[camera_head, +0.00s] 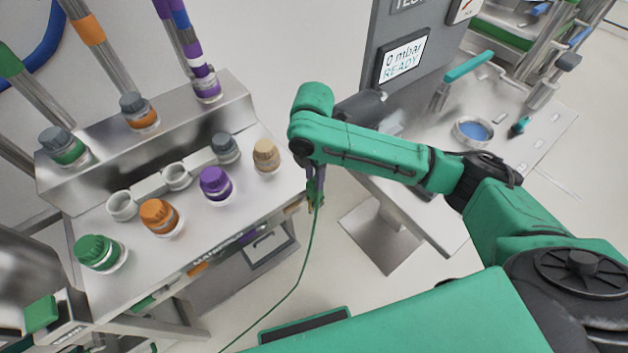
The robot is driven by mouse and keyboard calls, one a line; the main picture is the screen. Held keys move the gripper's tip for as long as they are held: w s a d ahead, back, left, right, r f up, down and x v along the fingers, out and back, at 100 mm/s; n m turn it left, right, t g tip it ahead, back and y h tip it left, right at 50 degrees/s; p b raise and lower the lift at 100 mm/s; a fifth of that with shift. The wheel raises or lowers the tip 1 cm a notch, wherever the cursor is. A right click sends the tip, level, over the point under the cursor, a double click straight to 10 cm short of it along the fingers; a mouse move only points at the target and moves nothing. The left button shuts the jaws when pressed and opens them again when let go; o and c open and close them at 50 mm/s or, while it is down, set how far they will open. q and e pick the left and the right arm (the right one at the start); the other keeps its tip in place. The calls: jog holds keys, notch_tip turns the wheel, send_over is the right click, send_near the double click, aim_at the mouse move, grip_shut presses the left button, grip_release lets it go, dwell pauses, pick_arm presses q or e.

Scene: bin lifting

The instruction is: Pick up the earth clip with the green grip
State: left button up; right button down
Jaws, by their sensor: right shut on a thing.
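The earth clip with the green grip (311,199) is at the right end of the steel bench, near its front corner. Only a small part of it shows. A thin green cable (299,275) runs from it down and to the left. My right gripper (316,186) points down from the green arm and is shut on the clip. The arm's wrist hides part of the fingers. I cannot tell whether the clip touches the bench edge. My left gripper is not in view.
The steel bench (190,237) carries green (98,252), orange (158,216), purple (215,183) and tan (266,155) capped couplings. A "0 mbar READY" screen (404,57) stands behind. A second table (520,160) holds a blue-filled dish (473,131). Floor between the benches is clear.

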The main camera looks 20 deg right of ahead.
jog(key=r, duration=0.3)
jog(key=w+r, duration=0.1)
jog(key=r, duration=0.1)
jog(key=shift+d+r, duration=0.1)
jog(key=shift+r, duration=0.2)
jog(key=r, duration=0.4)
jog(key=s+r, duration=0.1)
jog(key=r, duration=0.1)
jog(key=shift+d+p, duration=0.15)
jog(key=shift+p, duration=0.15)
jog(key=c, duration=1.5)
grip_release()
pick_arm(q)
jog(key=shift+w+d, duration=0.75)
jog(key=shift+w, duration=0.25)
pick_arm(e)
jog(key=o, duration=1.2)
